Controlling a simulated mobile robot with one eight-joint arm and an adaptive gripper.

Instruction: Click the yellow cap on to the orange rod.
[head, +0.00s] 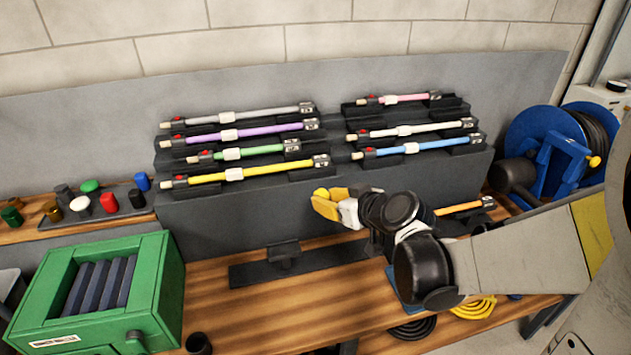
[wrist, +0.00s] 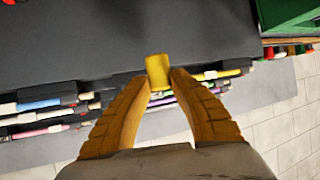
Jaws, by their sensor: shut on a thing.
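My gripper (head: 324,203) has yellow fingers and points left, in front of the dark rack. In the wrist view its fingertips (wrist: 162,78) are shut on the small yellow cap (wrist: 157,68), which sticks out past the tips. The orange rod (head: 458,208) shows in the head view to the right of my wrist, with a grey, marked end piece at its right. My arm hides its left part, so its left end and what supports it cannot be seen.
Several coloured rods lie on the stepped rack, including a yellow rod (head: 265,170) near my gripper. Loose caps stand on a tray (head: 130,212) at left. A green box (head: 160,290), a dark stand (head: 285,258) and a blue reel (head: 545,150) surround the bench.

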